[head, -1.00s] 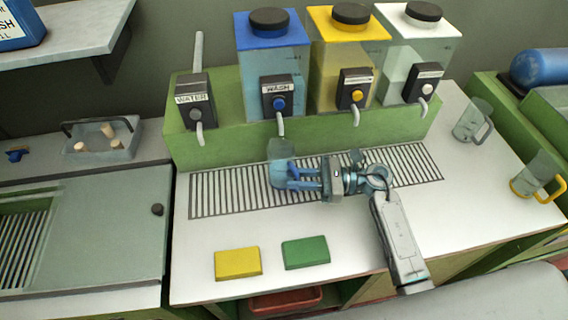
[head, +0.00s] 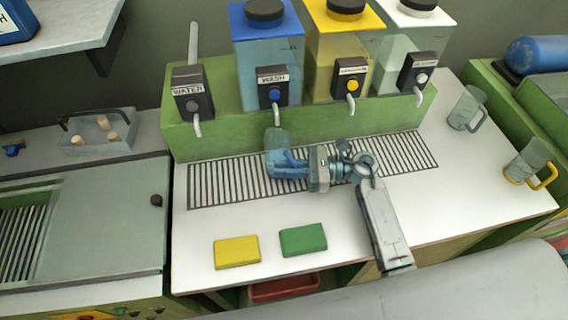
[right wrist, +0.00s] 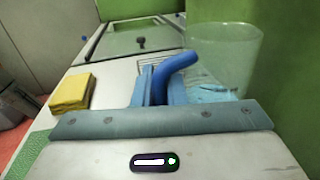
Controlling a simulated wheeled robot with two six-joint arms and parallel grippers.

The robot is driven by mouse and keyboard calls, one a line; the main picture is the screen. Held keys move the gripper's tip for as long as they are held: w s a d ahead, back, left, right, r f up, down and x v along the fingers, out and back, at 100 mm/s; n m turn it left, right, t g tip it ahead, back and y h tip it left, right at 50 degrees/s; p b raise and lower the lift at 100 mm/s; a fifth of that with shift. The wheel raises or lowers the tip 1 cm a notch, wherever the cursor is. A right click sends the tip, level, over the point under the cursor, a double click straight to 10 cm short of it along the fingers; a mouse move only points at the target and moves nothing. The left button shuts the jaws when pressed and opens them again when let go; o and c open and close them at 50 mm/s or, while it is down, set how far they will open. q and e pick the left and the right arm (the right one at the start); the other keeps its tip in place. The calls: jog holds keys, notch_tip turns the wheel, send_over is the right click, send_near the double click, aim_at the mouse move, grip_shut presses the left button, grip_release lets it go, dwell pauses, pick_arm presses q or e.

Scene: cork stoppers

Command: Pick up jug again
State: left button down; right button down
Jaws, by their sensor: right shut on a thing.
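A clear jug with a blue handle (head: 276,142) stands on the slotted drain grille, in front of the WASH dispenser (head: 273,88). In the right wrist view the jug (right wrist: 226,58) appears upright, with some bluish content low in it. My right gripper (head: 292,163) is shut on the blue handle (right wrist: 178,64), with the jug beyond its fingers. Whether the jug's base touches the grille (head: 228,184) is hard to tell. My left gripper is not in view.
Blue, yellow and white dispenser tanks stand on a green ledge (head: 205,143) behind. A yellow sponge (head: 237,252) and a green sponge (head: 303,239) lie in front. Two other jugs (head: 466,108) (head: 529,162) stand at right. A tray with corks (head: 97,146) is at left.

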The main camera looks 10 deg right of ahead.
jog(key=shift+r, duration=0.2)
jog(key=s+d+r+b, duration=0.4)
jog(key=s+d+b, duration=0.3)
jog(key=s, duration=0.5)
jog(key=shift+s+d+r+b, duration=0.15)
jog(key=shift+s+d+b, duration=0.2)
jog(key=shift+d, duration=0.8)
